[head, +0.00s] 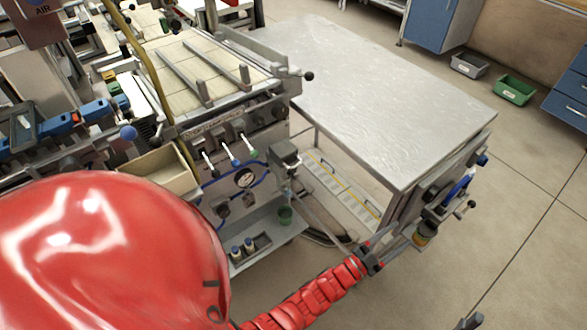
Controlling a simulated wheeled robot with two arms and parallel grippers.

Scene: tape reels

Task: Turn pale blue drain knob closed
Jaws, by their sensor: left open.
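I cannot pick out a pale blue drain knob with certainty. A blue fitting (458,188) shows on the side of the metal table, among small valves and handles. A darker blue knob (482,160) sits above it near the table corner. My left gripper (398,239) is open and empty, at the end of a red arm. Its fingers point up and right toward the lower fittings on that side, and I cannot tell whether they touch anything.
The metal table (390,100) has a bare top. A machine with white, blue and green levers (235,160) stands to its left. A green bin (514,89) and a grey bin (469,64) lie beyond. The floor at right is clear.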

